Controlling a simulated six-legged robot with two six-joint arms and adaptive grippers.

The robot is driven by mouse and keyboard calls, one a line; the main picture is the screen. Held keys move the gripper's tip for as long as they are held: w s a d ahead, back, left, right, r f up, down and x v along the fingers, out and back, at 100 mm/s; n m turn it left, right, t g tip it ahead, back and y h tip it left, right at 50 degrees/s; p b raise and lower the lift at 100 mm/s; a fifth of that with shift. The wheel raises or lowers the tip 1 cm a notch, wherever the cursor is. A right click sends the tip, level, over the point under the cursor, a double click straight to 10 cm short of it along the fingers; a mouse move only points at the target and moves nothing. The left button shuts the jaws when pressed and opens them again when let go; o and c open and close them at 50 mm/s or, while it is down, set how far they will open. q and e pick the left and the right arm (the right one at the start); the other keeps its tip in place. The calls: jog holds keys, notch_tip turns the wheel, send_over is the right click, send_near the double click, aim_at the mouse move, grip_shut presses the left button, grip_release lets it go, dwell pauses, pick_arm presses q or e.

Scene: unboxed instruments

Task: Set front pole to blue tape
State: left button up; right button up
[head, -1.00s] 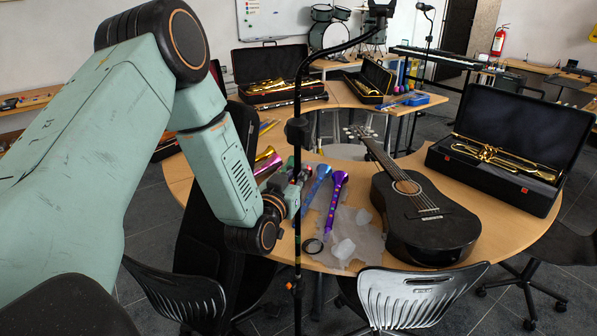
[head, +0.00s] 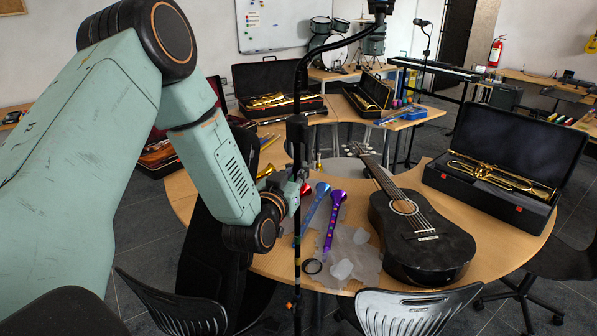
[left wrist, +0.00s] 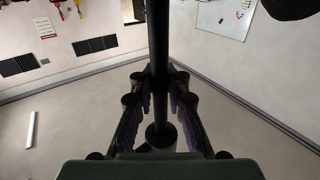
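The front pole (head: 297,225) is a thin black upright stand tube, with a black clutch (head: 297,129) partway up and a bent boom (head: 338,42) above it. Small coloured marks show low on the tube; I cannot make out a blue tape clearly. My left gripper (head: 300,189) is at the pole below the clutch. In the left wrist view, the pole (left wrist: 159,45) runs between the two spread fingers, and a round dark part of it (left wrist: 160,135) shows near the palm. The fingers look apart from the tube. My right gripper is out of view.
A wooden table (head: 520,245) behind the pole carries a black guitar (head: 430,240), a purple horn (head: 334,220), a blue horn (head: 315,205) and an open trumpet case (head: 495,180). Black chairs (head: 415,310) stand in front. A whiteboard (head: 285,25) hangs behind.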

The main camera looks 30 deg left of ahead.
pick_arm(q)
jog(key=o, duration=0.5)
jog(key=shift+s, duration=0.35)
jog(key=shift+c, duration=0.2)
jog(key=s+d, duration=0.2)
jog(key=s, duration=0.9)
jog(key=shift+s+d, duration=0.2)
jog(key=shift+s, duration=0.05)
jog(key=shift+w+f, duration=0.15)
